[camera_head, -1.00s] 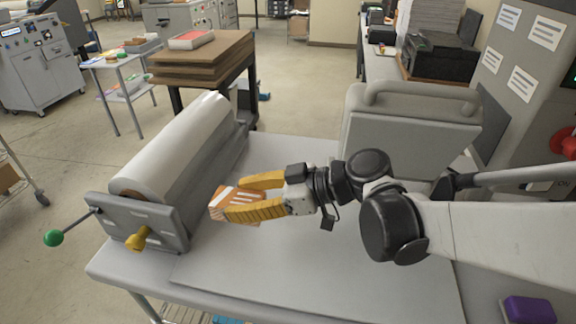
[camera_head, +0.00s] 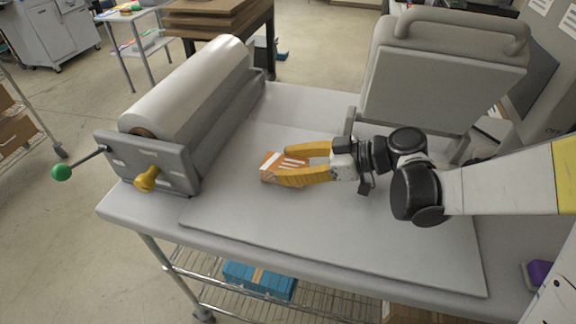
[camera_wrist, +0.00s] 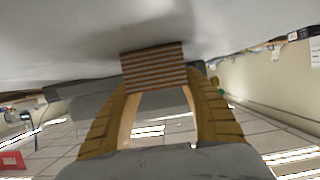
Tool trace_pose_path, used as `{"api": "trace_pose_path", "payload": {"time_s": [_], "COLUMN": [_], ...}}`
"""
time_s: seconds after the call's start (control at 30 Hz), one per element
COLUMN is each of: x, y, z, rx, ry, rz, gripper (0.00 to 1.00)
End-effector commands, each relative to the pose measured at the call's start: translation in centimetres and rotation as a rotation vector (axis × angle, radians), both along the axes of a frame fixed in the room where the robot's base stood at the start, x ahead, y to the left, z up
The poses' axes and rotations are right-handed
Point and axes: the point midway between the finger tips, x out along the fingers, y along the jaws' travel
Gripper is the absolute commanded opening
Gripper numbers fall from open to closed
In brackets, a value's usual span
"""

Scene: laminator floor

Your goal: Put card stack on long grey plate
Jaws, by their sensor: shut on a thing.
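The card stack (camera_head: 272,165) is a small block with an orange and white top. In the wrist view the stack (camera_wrist: 153,68) shows striped brown and white layered edges. My gripper (camera_head: 284,165) has yellow fingers shut on its two sides. The long grey plate (camera_head: 340,240) is a flat sheet on the table, and the stack is over its back left part. The wrist view shows a pale grey surface close to the stack; I cannot tell whether they touch.
A laminator roller (camera_head: 190,100) with a green-knobbed handle (camera_head: 62,172) stands left of the plate. A grey hinged cover (camera_head: 440,80) stands behind my arm. The plate's front part is clear. A blue box (camera_head: 258,278) sits on the wire shelf below.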

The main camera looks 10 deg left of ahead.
Motion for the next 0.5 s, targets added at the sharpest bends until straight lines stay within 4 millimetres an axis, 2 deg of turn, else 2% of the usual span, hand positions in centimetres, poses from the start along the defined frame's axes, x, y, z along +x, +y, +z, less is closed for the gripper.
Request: {"api": "trace_pose_path", "payload": {"time_s": [0.27, 0.3, 0.33, 0.37, 0.5], "x": [-0.01, -0.01, -0.01, -0.01, -0.01], "y": [0.00, 0.00, 0.00, 0.00, 0.00], "z": [-0.24, -0.23, -0.17, -0.15, -0.13], "rx": [0.000, 0.000, 0.000, 0.000, 0.000], "ry": [0.000, 0.000, 0.000, 0.000, 0.000], "rz": [0.000, 0.000, 0.000, 0.000, 0.000], "gripper": [0.17, 0.58, 0.67, 0.73, 0.73]}}
